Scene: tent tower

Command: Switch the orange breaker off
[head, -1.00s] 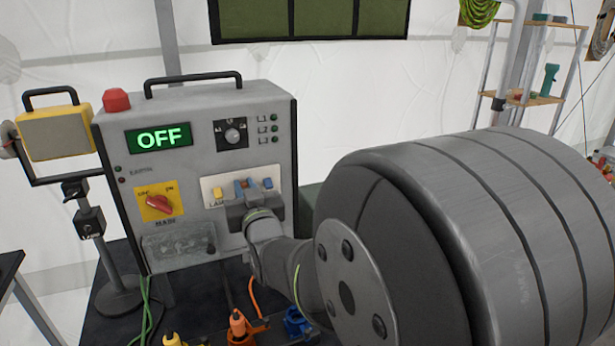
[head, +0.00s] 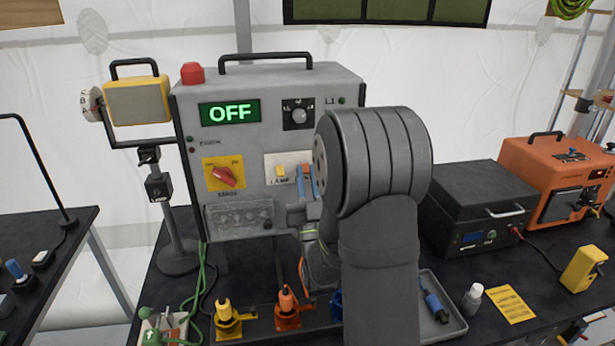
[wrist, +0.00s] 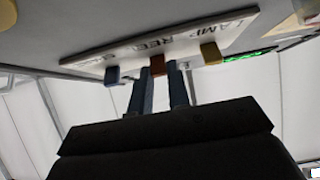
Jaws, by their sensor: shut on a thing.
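The orange breaker (head: 306,171) is on the white label plate of the grey panel, between the yellow breaker (head: 281,171) and a blue one hidden behind my arm in the head view. My gripper (head: 307,182) is at the plate, with its two blue-grey fingers on either side of the orange breaker. In the wrist view, the orange breaker (wrist: 157,66) shows between the fingertips (wrist: 160,82), with the blue breaker (wrist: 112,75) and yellow breaker (wrist: 210,53) outside them. The jaws are shut on the orange breaker. Its exact tilt is hard to tell.
The panel's green display (head: 230,113) reads OFF. A red rotary switch (head: 225,177) is left of the breakers. Below are the yellow plug (head: 225,312) and orange plug (head: 288,300). A black box (head: 478,210) and an orange unit (head: 557,178) stand right of my arm.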

